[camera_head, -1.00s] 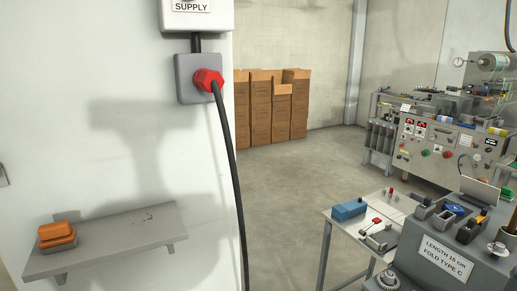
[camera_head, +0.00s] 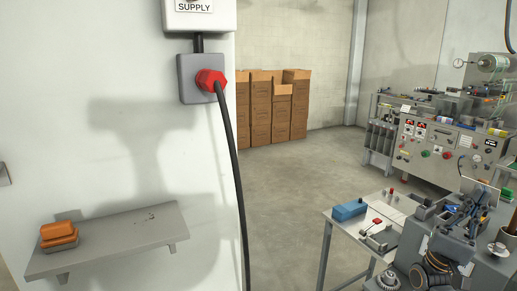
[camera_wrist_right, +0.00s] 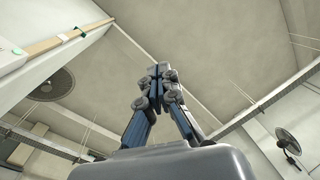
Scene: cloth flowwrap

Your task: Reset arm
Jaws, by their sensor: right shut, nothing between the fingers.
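My right gripper (camera_head: 478,195) has its arm coming up from the lower right in the head view, in front of the grey machine there. Its fingers point up. In the right wrist view my right gripper (camera_wrist_right: 159,72) is shut with its fingertips together, nothing between them, against the ceiling. My left gripper is in neither view. The label on the grey machine (camera_head: 402,262) is mostly hidden behind my right arm.
A wall shelf (camera_head: 110,243) at left holds orange blocks (camera_head: 58,234). A side table (camera_head: 345,225) carries a blue box (camera_head: 350,209). Cardboard boxes (camera_head: 270,110) stand behind. The middle floor is clear.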

